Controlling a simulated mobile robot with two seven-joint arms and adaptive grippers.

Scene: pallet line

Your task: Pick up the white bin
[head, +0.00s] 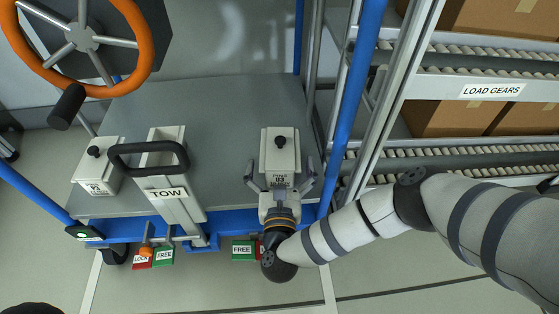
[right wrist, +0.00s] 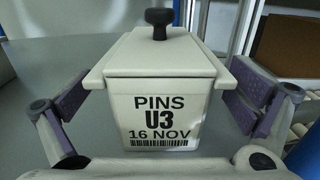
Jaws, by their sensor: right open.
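A white bin (head: 280,150) with a lid and a black knob stands upright on the grey cart deck. In the right wrist view the white bin (right wrist: 153,95) shows its label "PINS U3 16 NOV". My right gripper (head: 280,174) is open at the bin's front, one finger on each side. In the right wrist view the padded fingers of my right gripper (right wrist: 162,97) flank the bin, with gaps visible on both sides. A second white bin (head: 97,172) with a black knob stands at the deck's left. My left gripper is not in view.
A tow bar with a black handle (head: 150,158) stands between the bins. Blue posts (head: 352,95) and a roller rack (head: 470,145) with cardboard boxes are at the right. An orange wheel (head: 143,35) is at upper left. The deck (head: 225,105) behind the bins is clear.

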